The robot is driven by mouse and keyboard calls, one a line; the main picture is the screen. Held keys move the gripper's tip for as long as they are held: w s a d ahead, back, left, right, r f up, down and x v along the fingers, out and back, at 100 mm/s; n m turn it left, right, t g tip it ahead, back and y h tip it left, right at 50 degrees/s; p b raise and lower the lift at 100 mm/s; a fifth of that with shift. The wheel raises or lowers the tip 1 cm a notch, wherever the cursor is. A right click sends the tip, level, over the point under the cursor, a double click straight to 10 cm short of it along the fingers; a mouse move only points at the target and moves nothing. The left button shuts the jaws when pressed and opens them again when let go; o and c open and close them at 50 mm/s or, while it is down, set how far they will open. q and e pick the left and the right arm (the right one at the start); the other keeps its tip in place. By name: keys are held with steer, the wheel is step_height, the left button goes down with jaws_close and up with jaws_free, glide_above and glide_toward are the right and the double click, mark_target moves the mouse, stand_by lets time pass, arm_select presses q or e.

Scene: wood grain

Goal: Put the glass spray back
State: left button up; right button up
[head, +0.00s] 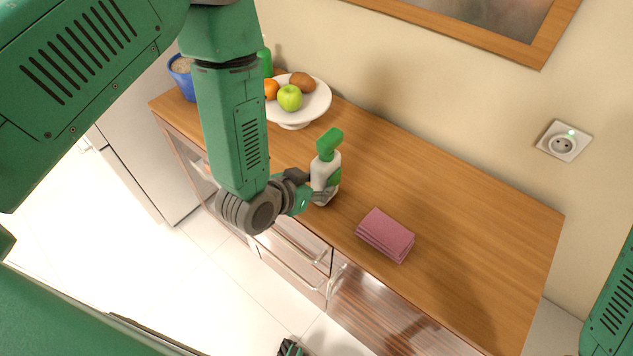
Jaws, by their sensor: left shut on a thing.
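The glass spray is a white bottle (327,169) with a green trigger head and a green label. It is upright over the front part of the wooden counter (460,200), near the front edge. My left gripper (317,187) reaches in from the left and is shut on the bottle's body. The fingers hide part of its lower side. I cannot tell whether the base touches the counter.
A pink folded cloth (385,235) lies right of the bottle. A white fruit stand (318,103) with several fruits, a green bottle (266,60) and a blue pot (182,78) stand at the back left. The counter's right part is clear. Drawer handles (305,249) jut out below the front edge.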

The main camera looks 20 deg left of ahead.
arm_select(q)
steer(key=shift+d+f, duration=0.1)
steer(key=shift+d, duration=0.2)
steer(key=o, duration=0.7)
steer(key=shift+d, duration=0.1)
steer(key=shift+o, duration=0.2)
steer(key=shift+a, duration=0.3)
steer(key=shift+s+a+r, duration=0.1)
steer(key=shift+a+r, duration=0.05)
steer(key=shift+r, duration=0.1)
steer(key=d+v, duration=0.1)
steer(key=v, duration=1)
steer(key=s+a+f+n+g+y, duration=0.1)
steer(key=s+a+f+g+y, duration=0.1)
steer(key=s+a+f+g, duration=0.2)
steer(key=s+a+f+n+g+y, duration=0.2)
steer(key=s+a+f+g, duration=0.3)
steer(key=s+f, duration=0.5)
steer(key=s+a, duration=0.1)
steer(key=s, duration=0.2)
steer(key=shift+s+g, duration=0.3)
steer(key=shift+s, duration=0.05)
arm_select(e)
steer(key=shift+d+r, duration=0.1)
steer(key=shift+d, duration=0.1)
arm_select(q)
steer(key=shift+s, duration=0.1)
arm_select(e)
steer(key=shift+s, duration=0.15)
